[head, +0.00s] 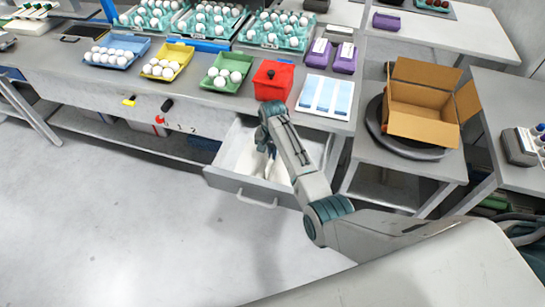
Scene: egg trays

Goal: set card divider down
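My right arm comes in from the right and reaches over an open drawer (226,182) under the workbench. My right gripper (268,152) points down into the drawer. It is small and partly hidden by my own wrist, so I cannot tell whether its fingers are open or shut or hold anything. The drawer's inside is pale, and white shapes show below the gripper. I cannot make out a card divider for certain. An open cardboard box (425,98) stands on a dark round plate to the right. My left gripper is not in view.
The workbench holds blue, yellow and green egg trays (226,84), a red box (273,82) and a white-blue panel (325,96). Purple cartons (344,60) stand behind. A bottle rack (522,145) is at far right. The floor at left is clear.

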